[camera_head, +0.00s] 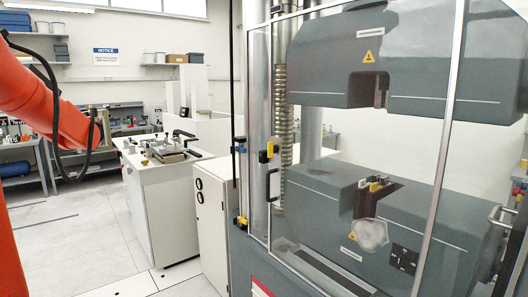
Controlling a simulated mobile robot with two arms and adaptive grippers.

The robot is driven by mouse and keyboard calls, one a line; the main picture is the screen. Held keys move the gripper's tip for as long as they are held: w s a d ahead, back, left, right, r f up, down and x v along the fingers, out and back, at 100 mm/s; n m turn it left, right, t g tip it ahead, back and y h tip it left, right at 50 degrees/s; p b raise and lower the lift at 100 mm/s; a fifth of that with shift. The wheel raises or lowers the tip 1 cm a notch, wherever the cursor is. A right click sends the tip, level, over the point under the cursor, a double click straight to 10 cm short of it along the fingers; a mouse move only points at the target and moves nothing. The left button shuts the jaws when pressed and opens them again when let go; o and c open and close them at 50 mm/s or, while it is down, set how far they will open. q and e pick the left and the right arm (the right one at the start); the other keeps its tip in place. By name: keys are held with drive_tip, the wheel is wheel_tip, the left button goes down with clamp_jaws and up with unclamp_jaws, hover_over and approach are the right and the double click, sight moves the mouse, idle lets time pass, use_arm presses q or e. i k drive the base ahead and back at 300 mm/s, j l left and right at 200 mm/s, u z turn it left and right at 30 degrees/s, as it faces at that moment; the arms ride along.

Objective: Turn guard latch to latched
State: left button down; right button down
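The guard is a clear-panelled door with a metal frame (440,150) in front of the testing machine. I cannot tell the latch's exact turn position. My orange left arm enters from the left and its wrist ends well left of the guard, apart from it. My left gripper's fingers are not clear against the background. My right gripper is not seen.
Behind the guard are the machine's dark upper crosshead (335,60) and lower block (310,200). A white cabinet (165,205) with fixtures stands left of the machine. A workbench (25,165) is at the back left. The floor (95,235) in front of the cabinet is clear.

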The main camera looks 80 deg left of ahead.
sight(272, 148)
drive_tip(key=u, duration=2.45)
